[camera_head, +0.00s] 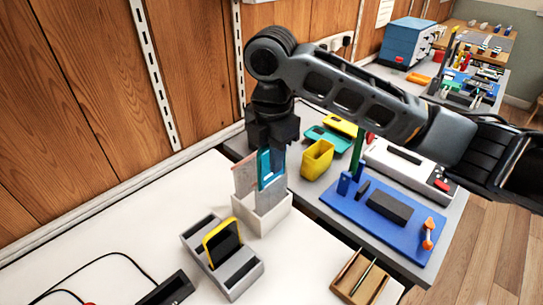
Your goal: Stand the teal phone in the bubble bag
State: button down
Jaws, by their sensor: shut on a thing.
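My gripper (275,148) points down and is shut on the teal phone (271,168). The phone hangs upright from it, with its lower end down among the upright sleeves in a white open-topped holder (264,219) on the white table. A brownish sleeve (245,178) stands at the left of the phone, and a pale translucent sleeve, which may be the bubble bag (268,200), stands at the phone's lower end. I cannot tell whether the phone is inside that sleeve or in front of it. The fingertips are partly hidden by the gripper body.
A grey slotted stand (236,282) holds a yellow-edged phone (222,243) in front of the holder. A wooden tray (366,278) lies at the right. A yellow cup (318,159) and a blue mat (385,213) are on the grey table behind.

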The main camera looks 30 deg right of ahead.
jog(key=shift+f, duration=0.1)
jog(key=shift+f+b, duration=0.9)
jog(key=shift+f, duration=0.55)
jog(key=c, duration=1)
grip_release()
jog(key=shift+r, duration=0.1)
jog(key=shift+r+p, duration=3.05)
jog(key=shift+r, duration=0.45)
